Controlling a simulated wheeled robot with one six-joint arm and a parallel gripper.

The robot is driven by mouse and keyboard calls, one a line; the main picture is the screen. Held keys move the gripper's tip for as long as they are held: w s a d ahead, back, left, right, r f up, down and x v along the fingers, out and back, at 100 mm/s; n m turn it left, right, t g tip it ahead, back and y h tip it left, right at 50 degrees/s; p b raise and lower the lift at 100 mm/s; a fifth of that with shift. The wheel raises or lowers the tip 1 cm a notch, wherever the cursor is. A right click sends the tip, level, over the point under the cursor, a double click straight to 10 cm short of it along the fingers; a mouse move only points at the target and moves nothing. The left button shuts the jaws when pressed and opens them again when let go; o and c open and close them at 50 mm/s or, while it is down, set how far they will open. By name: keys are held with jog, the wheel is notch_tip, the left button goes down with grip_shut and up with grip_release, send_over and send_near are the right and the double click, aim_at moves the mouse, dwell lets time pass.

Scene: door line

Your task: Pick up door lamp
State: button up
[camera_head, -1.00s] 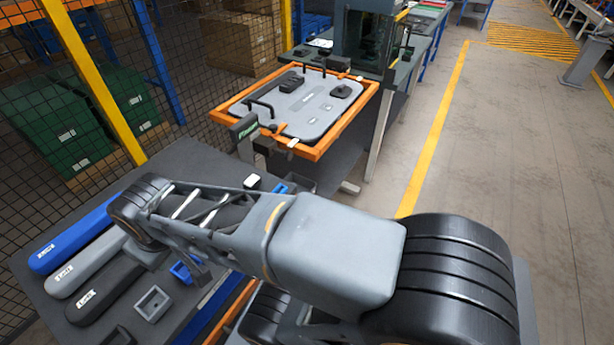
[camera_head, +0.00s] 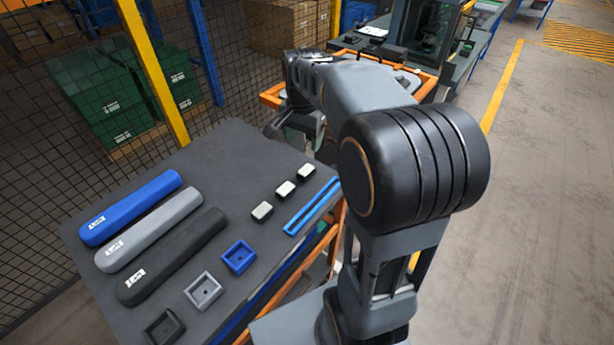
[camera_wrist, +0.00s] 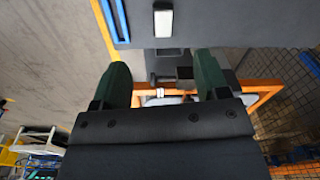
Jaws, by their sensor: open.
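Several small parts lie on the dark table (camera_head: 235,150). Three small black blocks with pale tops stand in a slanted row near its right side: a far one (camera_head: 306,171), a middle one (camera_head: 285,189) and a near one (camera_head: 262,211). They look like door lamps, but I cannot tell for sure. One pale-topped block (camera_wrist: 163,20) shows at the top of the wrist view, beyond the fingertips. My gripper (camera_wrist: 162,68) is open, its two green fingers wide apart with nothing held between them. In the head view my arm mostly hides it beyond the table's far right corner.
Blue (camera_head: 130,208), grey (camera_head: 149,229) and black (camera_head: 172,257) long bars lie on the table's left. Square frames (camera_head: 238,257) and blue strips (camera_head: 312,206) lie in front and to the right. An orange-framed door fixture (camera_head: 272,96) stands behind my arm. Mesh fencing runs along the left.

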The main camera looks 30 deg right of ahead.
jog(key=w+d+f+m, duration=0.2)
send_over(306, 169)
jog(key=shift+g, duration=0.3)
notch_tip(306, 169, down, 6)
jog(key=shift+s+f, duration=0.1)
jog(key=shift+f, duration=3.35)
jog(key=c, duration=1)
jog(key=shift+r, duration=0.1)
